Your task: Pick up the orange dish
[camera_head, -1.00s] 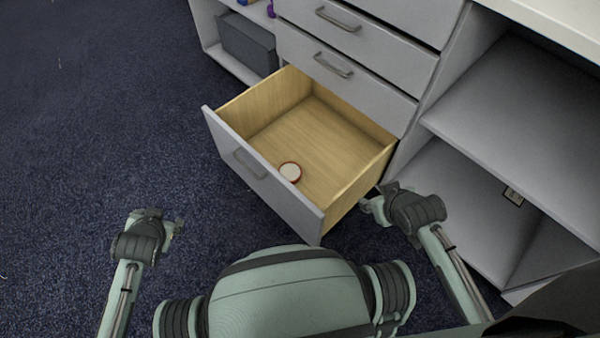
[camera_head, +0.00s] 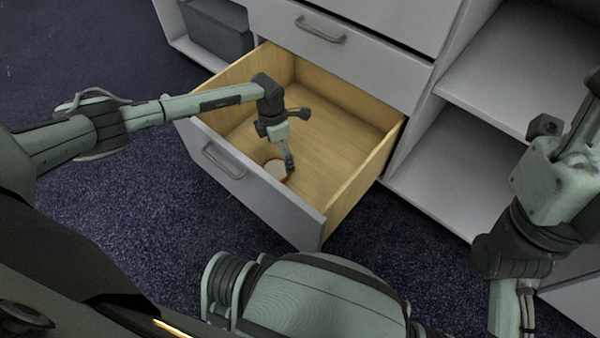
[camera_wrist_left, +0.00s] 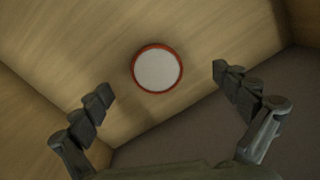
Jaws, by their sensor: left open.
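The dish (camera_head: 275,168) is small and round, with a white inside and an orange-red rim. It lies on the floor of the open drawer, near the drawer front. My left gripper (camera_head: 286,150) is inside the drawer, over the dish, and partly covers it in the head view. In the left wrist view the dish (camera_wrist_left: 157,69) shows whole, between the two spread fingers and beyond their tips. The left gripper is open and empty. My right arm is raised at the right edge of the head view; its jaws cannot be made out clearly.
The wooden drawer (camera_head: 345,145) has a grey front panel (camera_head: 250,185) and side walls close around my left gripper. Grey open shelves (camera_head: 440,150) stand to the right. A dark box (camera_head: 217,30) sits on a low shelf behind. Dark carpet is clear at the left.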

